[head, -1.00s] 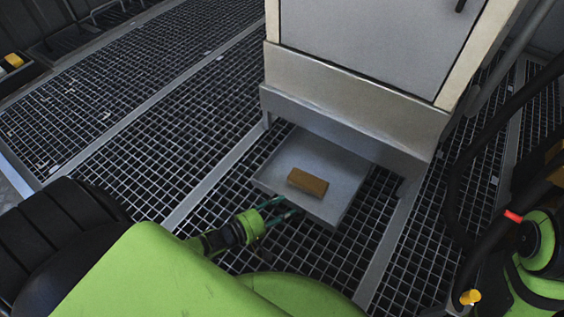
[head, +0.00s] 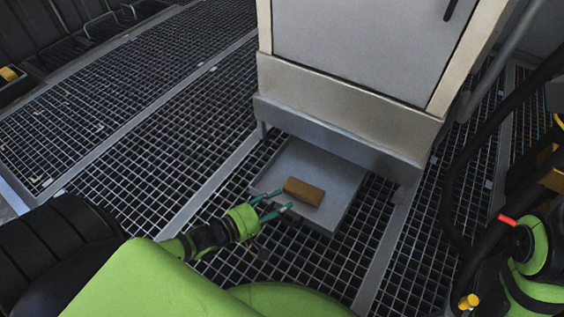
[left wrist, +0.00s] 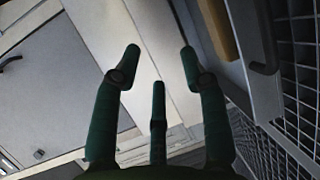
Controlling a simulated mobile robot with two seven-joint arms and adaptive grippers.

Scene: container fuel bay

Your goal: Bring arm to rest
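My left gripper (head: 279,202) is low over the near left edge of a grey tray, its green fingers spread and empty. In the left wrist view its fingers (left wrist: 160,75) stand apart with nothing between them. The right gripper's fingers cannot be made out in the head view; dark and green parts of my right arm show at the right edge.
The grey tray (head: 338,190) sticks out from under a white cabinet (head: 360,45). A brown block (head: 304,191) lies in it and also shows in the left wrist view (left wrist: 217,30). Open grating floor (head: 150,130) lies to the left.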

